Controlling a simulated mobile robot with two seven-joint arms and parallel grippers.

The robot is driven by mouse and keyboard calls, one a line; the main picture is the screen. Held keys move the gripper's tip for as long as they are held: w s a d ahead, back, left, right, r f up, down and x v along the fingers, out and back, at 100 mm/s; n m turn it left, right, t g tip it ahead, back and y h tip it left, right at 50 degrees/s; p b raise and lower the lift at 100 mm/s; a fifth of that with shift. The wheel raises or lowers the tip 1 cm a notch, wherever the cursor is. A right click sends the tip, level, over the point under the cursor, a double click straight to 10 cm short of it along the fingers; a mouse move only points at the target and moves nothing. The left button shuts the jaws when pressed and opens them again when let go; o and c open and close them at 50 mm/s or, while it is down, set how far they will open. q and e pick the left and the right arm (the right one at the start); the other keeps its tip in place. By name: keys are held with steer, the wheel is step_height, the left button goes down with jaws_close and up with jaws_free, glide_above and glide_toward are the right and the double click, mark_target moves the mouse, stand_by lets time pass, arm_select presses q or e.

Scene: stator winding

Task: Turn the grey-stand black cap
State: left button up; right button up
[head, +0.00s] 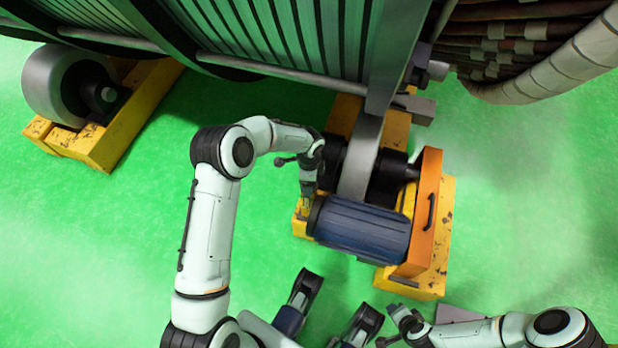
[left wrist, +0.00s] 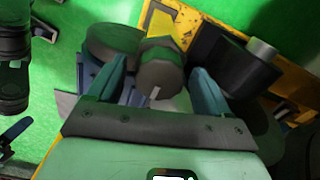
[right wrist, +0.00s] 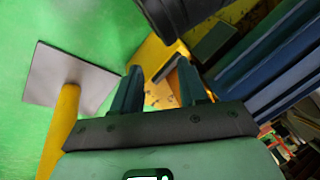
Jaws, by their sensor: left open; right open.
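A dark, faceted cap with a short pale line on its face (left wrist: 160,76) shows in the left wrist view, between my left fingers. I cannot tell whether it is the grey-stand cap. My left gripper (head: 306,193) is open beside the left end of the blue motor (head: 360,232). Its fingers stand either side of the cap with gaps and do not grip it. In the head view the arm and gripper hide the cap. My right gripper (head: 396,322) is open and empty low in the head view. Its fingers (right wrist: 158,72) point towards a yellow surface.
The motor sits in a yellow frame (head: 432,215) with an orange plate (head: 424,200). A large striped stator (head: 290,40) fills the top. A grey plate (right wrist: 70,72) with a yellow post (right wrist: 62,130) is near my right gripper. Green floor is clear at left.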

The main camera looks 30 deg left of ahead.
arm_select(q)
step_height(320, 180, up, 13)
steer(key=p, duration=0.3)
steer(key=shift+r, duration=0.2)
arm_select(e)
steer(key=s+a+r+g, duration=0.1)
steer(key=s+a+r, duration=0.1)
steer(key=s+r, duration=0.1)
steer(key=shift+s+a+r+g+y, duration=0.2)
steer(key=shift+s+g+y, duration=0.1)
steer(key=shift+s, duration=0.6)
